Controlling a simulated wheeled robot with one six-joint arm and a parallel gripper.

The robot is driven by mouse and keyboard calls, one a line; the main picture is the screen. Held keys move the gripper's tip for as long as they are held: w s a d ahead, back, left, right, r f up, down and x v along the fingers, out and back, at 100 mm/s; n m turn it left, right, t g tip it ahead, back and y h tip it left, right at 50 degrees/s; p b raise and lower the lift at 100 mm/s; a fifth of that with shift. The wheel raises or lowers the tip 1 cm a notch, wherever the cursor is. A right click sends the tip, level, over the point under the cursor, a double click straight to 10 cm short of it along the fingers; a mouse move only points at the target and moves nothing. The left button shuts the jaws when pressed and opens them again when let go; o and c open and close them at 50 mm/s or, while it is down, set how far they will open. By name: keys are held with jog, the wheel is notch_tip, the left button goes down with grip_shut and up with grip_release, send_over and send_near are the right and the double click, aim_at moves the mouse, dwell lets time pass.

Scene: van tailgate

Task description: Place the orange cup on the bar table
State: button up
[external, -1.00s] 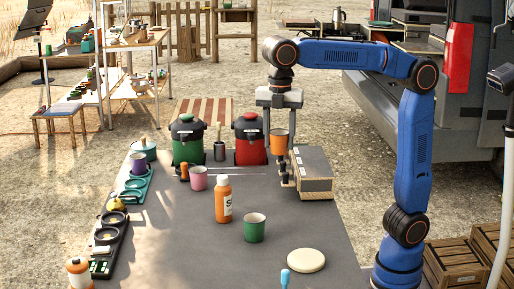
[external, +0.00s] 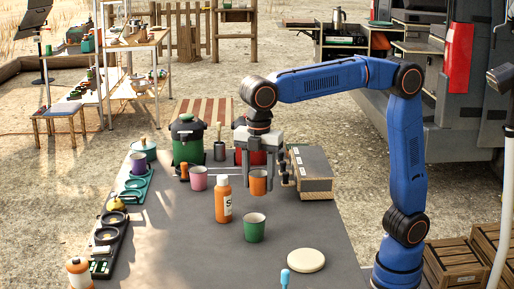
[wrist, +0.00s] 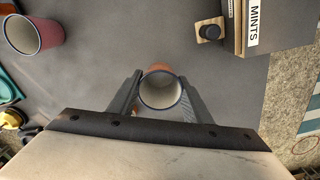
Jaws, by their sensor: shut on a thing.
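The orange cup (external: 258,184) is upright between the two fingers of my gripper (external: 258,192), which is shut on it. In the wrist view the cup (wrist: 160,91) shows from above, empty inside, with a finger on each side. The cup is over the dark grey tabletop (external: 180,240). I cannot tell whether its base touches the surface. I cannot tell for sure that this is the bar table.
An orange bottle (external: 223,199) and a pink cup (external: 198,179) stand left of the held cup. A green cup (external: 254,228) is in front. A box (external: 311,172) labelled MINTS is to the right. Red and green jugs (external: 187,140) stand behind. The front-left tabletop is clear.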

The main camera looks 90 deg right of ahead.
aim_at(259, 191)
jog(key=shift+f, duration=1.9)
jog(key=shift+f, duration=0.1)
jog(key=o, duration=1.1)
jog(key=shift+c, duration=0.2)
notch_tip(259, 191, up, 12)
jog(key=shift+d, duration=0.1)
